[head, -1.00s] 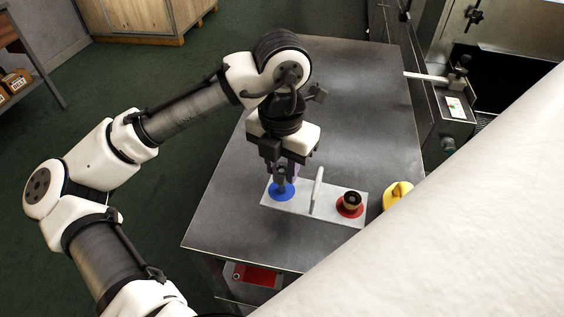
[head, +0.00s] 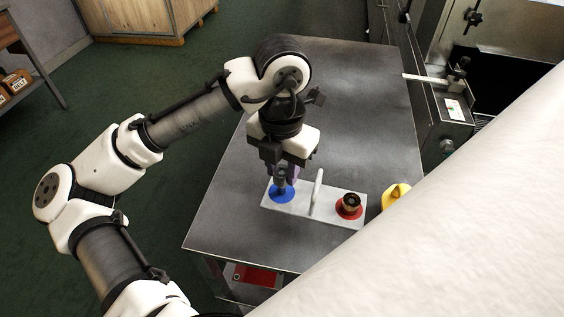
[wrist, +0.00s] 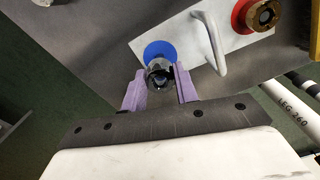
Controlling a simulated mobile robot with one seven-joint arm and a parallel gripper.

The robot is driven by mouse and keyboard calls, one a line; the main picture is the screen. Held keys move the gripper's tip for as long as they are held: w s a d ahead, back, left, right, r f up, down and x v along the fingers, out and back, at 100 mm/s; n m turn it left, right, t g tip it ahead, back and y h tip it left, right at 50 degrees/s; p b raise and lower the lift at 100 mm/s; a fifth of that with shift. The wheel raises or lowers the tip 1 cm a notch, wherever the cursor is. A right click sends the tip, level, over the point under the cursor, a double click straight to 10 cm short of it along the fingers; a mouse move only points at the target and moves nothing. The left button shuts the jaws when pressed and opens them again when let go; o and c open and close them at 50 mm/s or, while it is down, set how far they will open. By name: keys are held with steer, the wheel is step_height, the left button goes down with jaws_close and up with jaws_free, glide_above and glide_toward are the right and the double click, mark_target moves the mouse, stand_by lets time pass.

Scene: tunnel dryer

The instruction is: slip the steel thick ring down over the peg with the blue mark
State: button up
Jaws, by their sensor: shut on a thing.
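My gripper (head: 284,174) points down at the left end of the light board. In the wrist view its two purple fingers (wrist: 160,85) are shut on the dark steel thick ring (wrist: 160,74). The ring overlaps the near edge of the round blue mark (wrist: 158,50). In the head view the ring (head: 280,182) appears just over the blue mark (head: 283,195). The blue-marked peg is mostly hidden by the ring and fingers; I cannot tell whether the ring is around it.
The board (head: 328,211) lies on a grey metal table (head: 350,110). An upright white handle (head: 317,190) stands mid-board. A brass-coloured ring piece (head: 350,201) sits on the red mark (head: 347,212) at the right. A yellow object (head: 396,194) is beyond the board's right end.

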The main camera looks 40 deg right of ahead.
steer(key=shift+f+b, duration=1.1)
steer(key=shift+f, duration=0.75)
steer(key=o, duration=1.1)
steer(key=shift+o, duration=0.2)
step_height(320, 180, up, 14)
steer(key=p, duration=0.2)
steer(key=shift+p, duration=0.3)
steer(key=shift+f, duration=0.1)
